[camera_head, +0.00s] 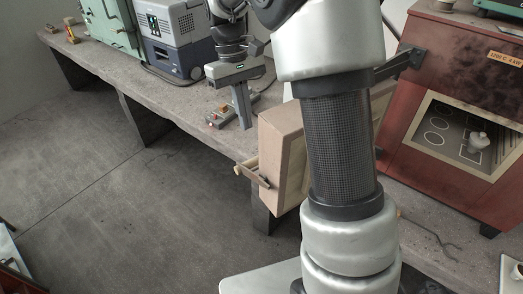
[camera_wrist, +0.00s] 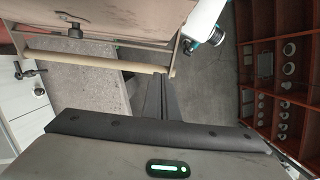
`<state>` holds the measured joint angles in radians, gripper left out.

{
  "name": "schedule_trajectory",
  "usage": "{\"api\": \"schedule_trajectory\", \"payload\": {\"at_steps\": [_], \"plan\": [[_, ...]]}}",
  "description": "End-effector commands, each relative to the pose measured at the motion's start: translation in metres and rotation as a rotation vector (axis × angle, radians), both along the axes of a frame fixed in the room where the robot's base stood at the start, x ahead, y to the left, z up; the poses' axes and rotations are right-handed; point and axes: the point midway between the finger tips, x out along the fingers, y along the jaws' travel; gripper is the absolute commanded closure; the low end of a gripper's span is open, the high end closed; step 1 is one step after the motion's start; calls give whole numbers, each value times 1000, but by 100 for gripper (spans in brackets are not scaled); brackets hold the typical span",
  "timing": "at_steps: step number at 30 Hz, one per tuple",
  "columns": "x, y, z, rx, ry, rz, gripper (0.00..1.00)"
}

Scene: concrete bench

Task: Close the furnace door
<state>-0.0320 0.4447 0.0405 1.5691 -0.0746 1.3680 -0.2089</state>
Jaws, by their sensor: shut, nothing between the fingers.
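The red furnace (camera_head: 440,185) stands at the right in the head view. Its opening (camera_head: 455,135) is uncovered, with a small pale object (camera_head: 478,142) inside. The furnace door (camera_head: 283,150) stands swung out to the left, partly hidden by my arm, with a bar handle (camera_head: 252,174) on its near-left side. In the wrist view the door (camera_wrist: 110,15) crosses the top, with its pale handle bar (camera_wrist: 90,62) below it. My gripper (camera_head: 244,122) is shut and empty, pointing down left of the door and apart from it. Its fingers (camera_wrist: 163,95) also show in the wrist view.
A grey-blue machine (camera_head: 180,40) and a green cabinet (camera_head: 112,25) stand on the concrete bench (camera_head: 185,118) at the back left. Small items (camera_head: 216,118) lie near my gripper. A thin hooked rod (camera_head: 432,235) lies before the furnace.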

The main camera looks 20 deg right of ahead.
Motion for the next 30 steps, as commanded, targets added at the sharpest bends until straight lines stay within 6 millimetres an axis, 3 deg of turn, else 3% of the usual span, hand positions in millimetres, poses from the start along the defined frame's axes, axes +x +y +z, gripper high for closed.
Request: {"api": "schedule_trajectory", "payload": {"at_steps": [13,21,30], "plan": [[-23,-7,-89,-1,4,-1,100],[-54,-17,-87,0,-1,-1,100],[-60,-19,-87,0,0,-1,100]]}}
